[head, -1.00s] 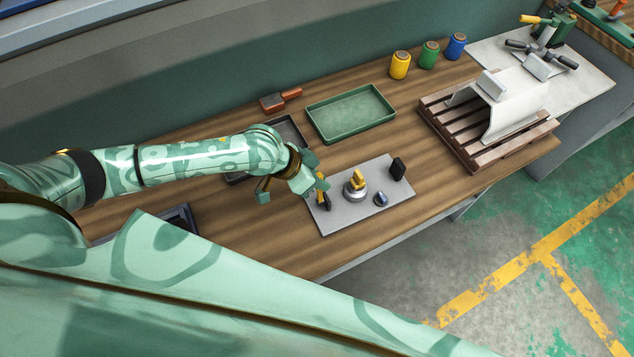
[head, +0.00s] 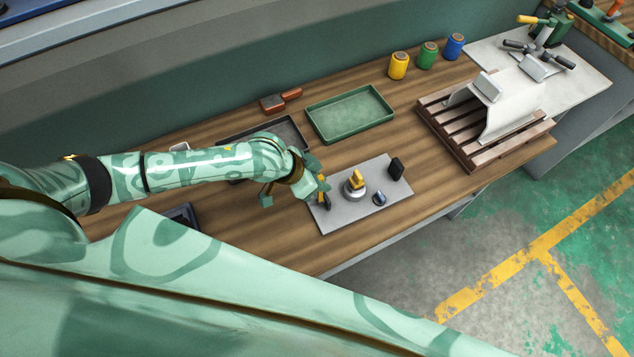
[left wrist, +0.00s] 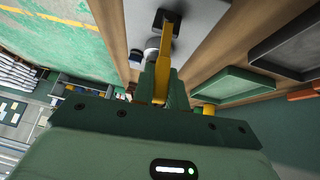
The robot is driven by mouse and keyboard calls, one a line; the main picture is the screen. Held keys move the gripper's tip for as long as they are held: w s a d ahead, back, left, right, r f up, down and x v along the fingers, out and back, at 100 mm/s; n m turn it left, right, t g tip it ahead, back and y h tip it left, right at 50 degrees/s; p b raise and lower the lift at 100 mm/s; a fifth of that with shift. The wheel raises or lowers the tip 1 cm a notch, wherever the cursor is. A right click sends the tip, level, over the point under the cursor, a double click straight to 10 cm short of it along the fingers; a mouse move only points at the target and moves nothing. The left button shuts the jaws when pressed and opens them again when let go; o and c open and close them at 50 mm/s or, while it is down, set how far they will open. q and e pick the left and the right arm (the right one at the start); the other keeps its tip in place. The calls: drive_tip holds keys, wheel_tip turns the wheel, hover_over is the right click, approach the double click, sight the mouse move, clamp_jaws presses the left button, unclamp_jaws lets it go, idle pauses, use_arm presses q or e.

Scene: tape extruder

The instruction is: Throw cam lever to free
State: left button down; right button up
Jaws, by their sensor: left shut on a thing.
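A grey plate (head: 345,222) on the wooden bench carries the small fixtures. At its left end is a yellow lever (left wrist: 167,50) with a black mount (head: 327,202). My left gripper (head: 322,190) is at this lever, coming from the left. In the left wrist view the lever runs between the fingers, and my left gripper (left wrist: 163,85) is shut on it. The fingers and hand hide part of the lever in the head view. A silver round base with a yellow top (head: 356,184) stands mid-plate. My right gripper is not in view.
A dark blue knob (head: 379,199) and an upright black block (head: 396,168) stand on the plate's right part. Behind are a green tray (head: 350,137) and a dark tray (head: 298,130). A slatted wooden pallet (head: 462,146) is at right. Bench wood in front is clear.

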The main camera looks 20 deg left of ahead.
use_arm(q)
drive_tip(key=shift+s+d+t+y+p, duration=0.3)
drive_tip(key=shift+s+t+y+p, duration=0.1)
drive_tip(key=shift+p, duration=0.7)
drive_tip(key=shift+s+f+m, duration=0.1)
drive_tip(key=shift+m, duration=0.2)
